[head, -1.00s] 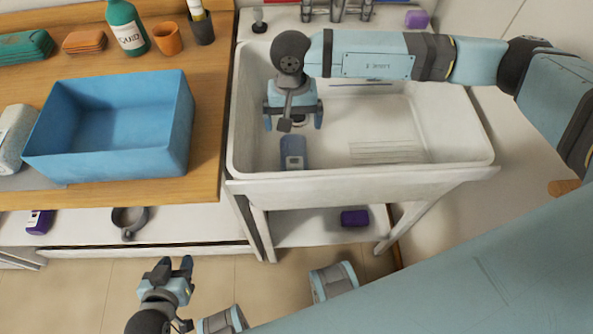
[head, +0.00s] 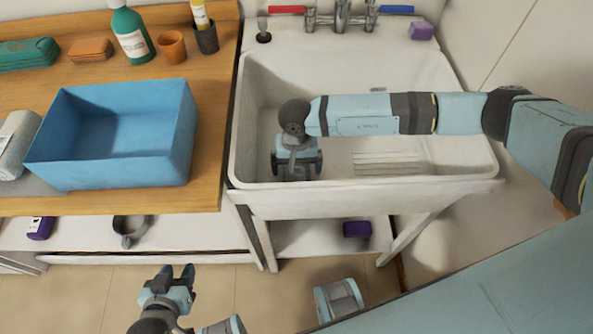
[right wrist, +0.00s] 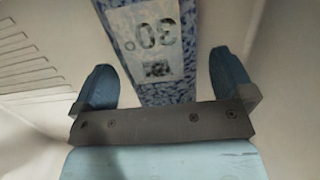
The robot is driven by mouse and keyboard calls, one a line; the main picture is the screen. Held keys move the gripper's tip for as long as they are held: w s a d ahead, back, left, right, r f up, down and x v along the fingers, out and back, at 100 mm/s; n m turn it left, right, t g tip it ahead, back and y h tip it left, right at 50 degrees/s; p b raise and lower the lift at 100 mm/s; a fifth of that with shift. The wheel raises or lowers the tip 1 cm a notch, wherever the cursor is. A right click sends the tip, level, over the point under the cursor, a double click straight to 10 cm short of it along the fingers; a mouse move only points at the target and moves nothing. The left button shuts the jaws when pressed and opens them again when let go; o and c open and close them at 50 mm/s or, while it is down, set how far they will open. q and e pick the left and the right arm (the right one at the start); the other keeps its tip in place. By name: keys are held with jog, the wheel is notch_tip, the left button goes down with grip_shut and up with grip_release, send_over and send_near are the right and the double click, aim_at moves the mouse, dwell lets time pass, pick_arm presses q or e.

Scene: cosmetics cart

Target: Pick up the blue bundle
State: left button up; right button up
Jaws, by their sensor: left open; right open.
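The blue bundle (right wrist: 188,90) shows in the right wrist view as a speckled blue-and-white piece with a pale label reading 30°. It lies in the white sink (head: 400,110). My right gripper (right wrist: 166,78) is open, with one finger on each side of the bundle and gaps beside it. In the head view my right gripper (head: 297,170) is low in the sink and hides most of the bundle. My left gripper (head: 178,270) is open and empty, low over the floor in front of the counter.
A blue bin (head: 110,145) stands on the wooden counter (head: 215,110) left of the sink. The taps (head: 342,15) are at the sink's back. A purple item (head: 357,229) sits on the shelf below. The sink's walls surround my right gripper.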

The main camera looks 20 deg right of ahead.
aim_at(296, 166)
jog(key=shift+s+f, duration=0.1)
jog(key=shift+f, duration=0.6)
jog(key=shift+r, duration=0.1)
jog(key=c, duration=1.1)
notch_tip(296, 166, up, 20)
